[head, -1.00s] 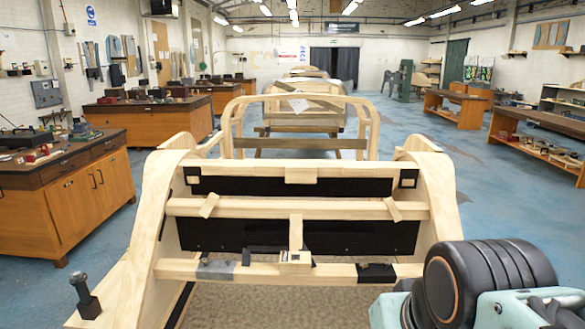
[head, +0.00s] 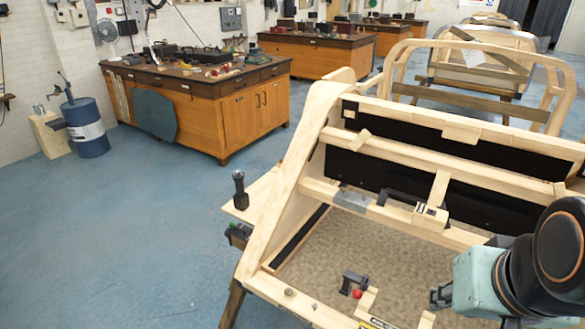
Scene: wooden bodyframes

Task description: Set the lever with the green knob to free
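A black lever (head: 240,190) with a dark, rounded top stands nearly upright on the wooden ledge at the left of the near bodyframe. A red knob (head: 357,294) sits low inside the frame beside a black bracket (head: 350,280). I cannot read any "free" mark. My arm fills the lower right of the head view. A small black part at its left side may be my gripper (head: 440,297); its fingers are not clear, and it appears well to the right of the black lever.
The wooden bodyframe (head: 300,185) takes up the middle and right. A dark clamp-like part (head: 238,235) is below its left ledge. A workbench (head: 200,105) and blue drum (head: 85,125) stand farther back. The blue floor (head: 130,235) at left is clear.

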